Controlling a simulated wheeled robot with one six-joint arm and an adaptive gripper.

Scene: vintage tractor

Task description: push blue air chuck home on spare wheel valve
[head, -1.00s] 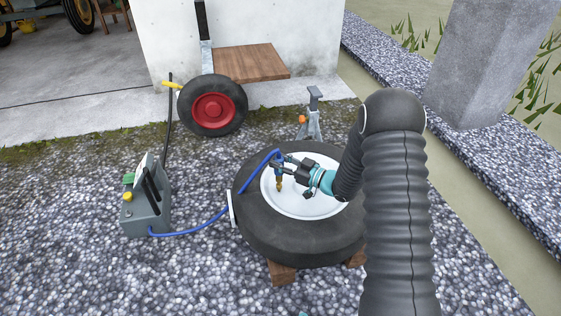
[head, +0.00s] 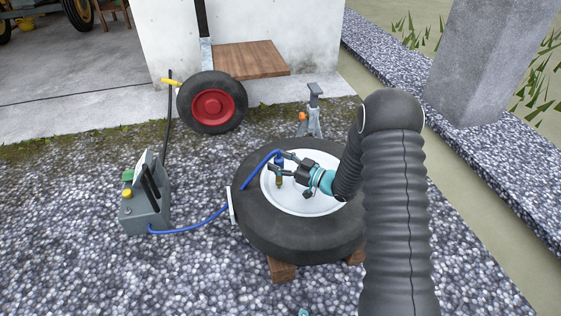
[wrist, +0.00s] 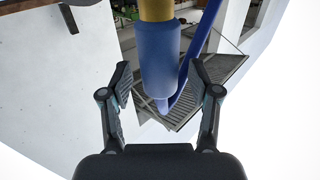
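The blue air chuck (head: 279,159) stands upright over the white rim (head: 312,200) of the spare wheel (head: 262,235), with its brass end (head: 279,181) pointing down. I cannot tell how far the brass sits on the valve, which is hidden. My gripper (head: 281,165) reaches in from the right at the chuck. In the wrist view my gripper (wrist: 161,76) is open, one finger on each side of the chuck's blue body (wrist: 159,62). A gap shows on both sides, and the brass part (wrist: 156,9) is at the top edge.
A blue hose (head: 205,225) runs from the chuck over the tyre to a grey compressor box (head: 145,212) at left. Wooden blocks (head: 282,271) support the wheel. A jack stand (head: 314,112) and a red-hubbed cart wheel (head: 212,104) stand behind. Gravel at front left is clear.

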